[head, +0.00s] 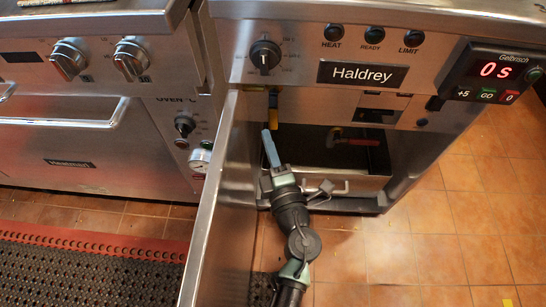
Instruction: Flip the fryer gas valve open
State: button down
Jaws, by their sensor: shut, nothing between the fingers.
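The fryer (237,62) has its front cabinet door (210,200) swung open. A red handle (352,140) on a yellowish fitting sits deeper in the cabinet, to the right. The valve body is mostly hidden.
The open door stands close on the left of my arm. A timer (492,72) is at upper right.

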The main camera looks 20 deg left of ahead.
jog(key=x, duration=0.3)
jog(key=shift+w+a+b, duration=0.2)
jog(key=shift+b, duration=0.15)
jog(key=shift+w+d+n+p, duration=0.15)
jog(key=shift+d+n+p, duration=0.45)
jog(key=shift+p, duration=0.35)
jog(key=w+d+r+n+g+h+p, duration=0.1)
jog(key=d+r+n+h+p, duration=0.5)
jog(key=n+p, duration=0.7)
jog(key=shift+w+d+h+p, duration=0.4)
jog(key=shift+w+d+p, duration=0.45)
jog(key=shift+p, duration=2.05)
jog(key=shift+s+d+r, duration=0.1)
jog(key=shift+s+d, duration=0.05)
jog(key=shift+s, duration=0.05)
jog(key=shift+s, duration=0.1)
